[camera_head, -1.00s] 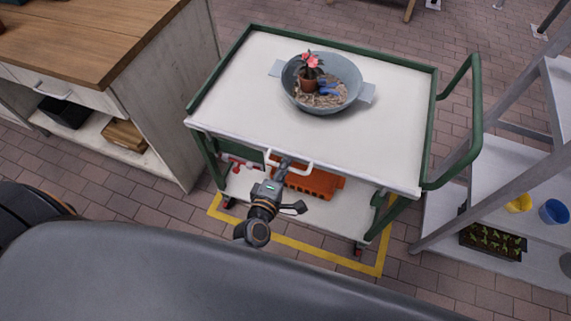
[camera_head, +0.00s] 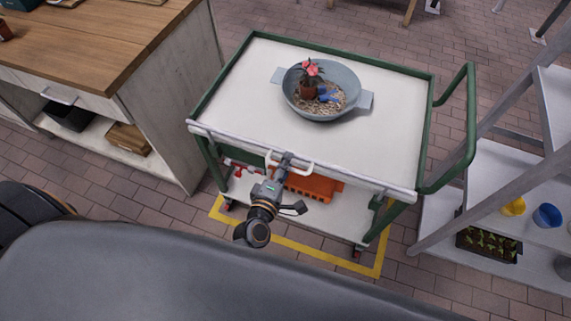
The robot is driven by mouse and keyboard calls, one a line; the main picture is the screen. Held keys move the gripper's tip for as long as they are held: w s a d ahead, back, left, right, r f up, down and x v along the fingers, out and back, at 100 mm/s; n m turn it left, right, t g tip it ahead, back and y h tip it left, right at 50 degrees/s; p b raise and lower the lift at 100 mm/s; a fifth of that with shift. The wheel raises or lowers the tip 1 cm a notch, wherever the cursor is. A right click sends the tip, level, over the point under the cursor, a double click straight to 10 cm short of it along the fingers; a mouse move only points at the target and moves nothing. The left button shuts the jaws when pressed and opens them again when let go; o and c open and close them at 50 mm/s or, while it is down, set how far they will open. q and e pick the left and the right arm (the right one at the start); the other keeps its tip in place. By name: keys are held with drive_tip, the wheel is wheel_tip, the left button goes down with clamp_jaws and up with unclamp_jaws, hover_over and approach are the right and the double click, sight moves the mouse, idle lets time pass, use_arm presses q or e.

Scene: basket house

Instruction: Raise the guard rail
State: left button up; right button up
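The guard rail (camera_head: 350,182) is a pale bar along the near edge of the green-framed cart (camera_head: 232,65). It stands slightly proud of the cart's white top. A white handle (camera_head: 305,171) sticks out from the middle of the rail toward me. My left gripper (camera_head: 286,160) is at this handle, with its fingers around the bar and apparently shut on it. The fingers hide part of the handle. My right gripper is not in view.
A grey-blue basin (camera_head: 350,75) with a potted flower (camera_head: 308,88) stands on the cart top. An orange crate (camera_head: 318,188) sits on the lower shelf. A wooden-topped counter (camera_head: 95,40) is at left, a grey shelf unit (camera_head: 480,180) at right.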

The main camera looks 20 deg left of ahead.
use_arm(q)
drive_tip(key=v, duration=1.2)
drive_tip(key=s+f+m+g+h, duration=0.1)
drive_tip(key=s+f+m+g, duration=0.3)
drive_tip(key=f, duration=0.8)
drive_tip(key=s+f+m+g+h, duration=0.1)
drive_tip(key=s+f+m+g, duration=0.15)
drive_tip(key=f+m, duration=0.6)
drive_tip(key=s+a+f+m+g+y, duration=0.1)
drive_tip(key=s+a+f+m+g, duration=0.3)
drive_tip(key=s+f, duration=0.5)
drive_tip(key=s+a+f+m+g+y, duration=0.1)
drive_tip(key=s+a+f+m+g, duration=0.2)
drive_tip(key=s+f, duration=0.7)
drive_tip(key=shift+s+a+m+g+y, duration=0.2)
drive_tip(key=shift+a+m+g+y, duration=0.25)
drive_tip(key=shift+a, duration=0.65)
